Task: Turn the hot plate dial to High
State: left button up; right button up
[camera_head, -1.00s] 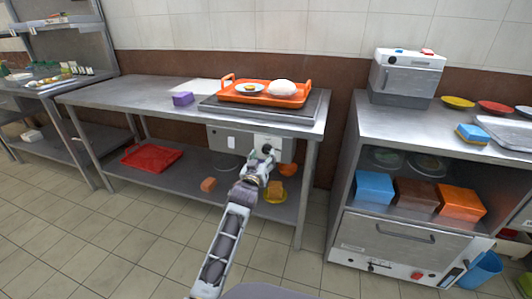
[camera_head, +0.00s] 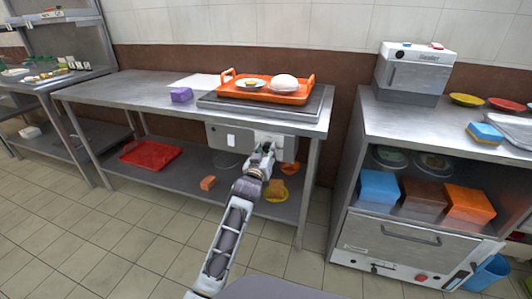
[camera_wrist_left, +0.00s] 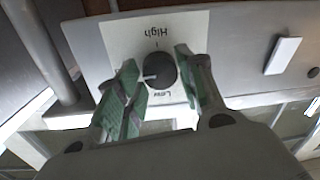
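The hot plate (camera_head: 213,102) sits on the steel table, with a grey control panel (camera_head: 222,134) below it at the front. In the left wrist view the black round dial (camera_wrist_left: 160,72) is on a white label plate (camera_wrist_left: 120,38) reading High on one side and Low on the opposite side. A pale pointer mark on the dial points to the picture's left, at neither word. My left gripper (camera_head: 263,153) is at the panel. In the wrist view its fingers (camera_wrist_left: 157,58) are open, one on each side of the dial, with visible gaps. My right gripper is out of view.
An orange tray (camera_head: 305,93) with a plate and a white round item rests on the hot plate. A purple block (camera_head: 181,95) lies left of it. A lower shelf holds a red tray (camera_head: 150,154). A steel cabinet (camera_head: 390,240) stands to the right.

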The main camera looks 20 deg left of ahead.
pick_arm(q)
jog(key=c, duration=0.5)
